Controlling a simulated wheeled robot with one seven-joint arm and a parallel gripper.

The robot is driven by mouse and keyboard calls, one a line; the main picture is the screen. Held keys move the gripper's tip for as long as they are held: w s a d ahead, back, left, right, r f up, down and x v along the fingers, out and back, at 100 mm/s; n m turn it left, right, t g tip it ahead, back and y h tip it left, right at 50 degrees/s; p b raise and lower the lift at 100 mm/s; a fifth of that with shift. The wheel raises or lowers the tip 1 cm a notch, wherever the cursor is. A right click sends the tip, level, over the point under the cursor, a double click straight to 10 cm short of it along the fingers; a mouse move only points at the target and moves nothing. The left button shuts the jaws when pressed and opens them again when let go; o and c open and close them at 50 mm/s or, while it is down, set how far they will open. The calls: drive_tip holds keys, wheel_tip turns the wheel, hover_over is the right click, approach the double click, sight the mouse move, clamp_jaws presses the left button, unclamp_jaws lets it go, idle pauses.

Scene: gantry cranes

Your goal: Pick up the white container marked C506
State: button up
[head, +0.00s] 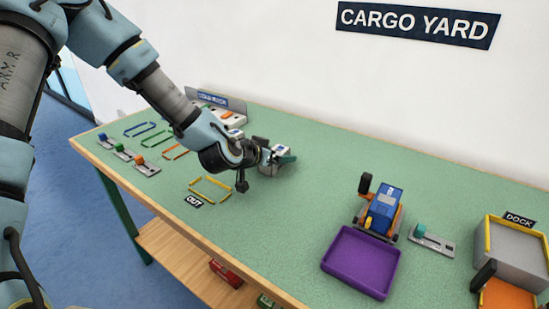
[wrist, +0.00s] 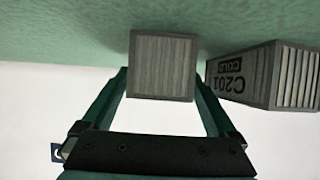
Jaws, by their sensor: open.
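My gripper (head: 278,158) is low over the green table, left of the middle in the head view. In the wrist view its two teal fingers (wrist: 162,84) are open, one on each side of a pale grey-white container (wrist: 163,65). I see only this container's ribbed end face, so its marking is hidden. I cannot tell whether the fingers touch it. A second pale container marked C201 COLD (wrist: 262,77) is close on its right, its lettering upside down in the wrist view. No C506 marking is readable in either view.
A yellow outline marked OUT (head: 210,189) is left of my gripper, with green and blue outlines beyond. A purple tray (head: 361,262), a blue-and-orange crane (head: 383,211) and the DOCK bay (head: 516,242) are at the right. The table between gripper and tray is clear.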

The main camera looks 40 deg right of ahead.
drive_tip(key=shift+x, duration=0.95)
clamp_jaws()
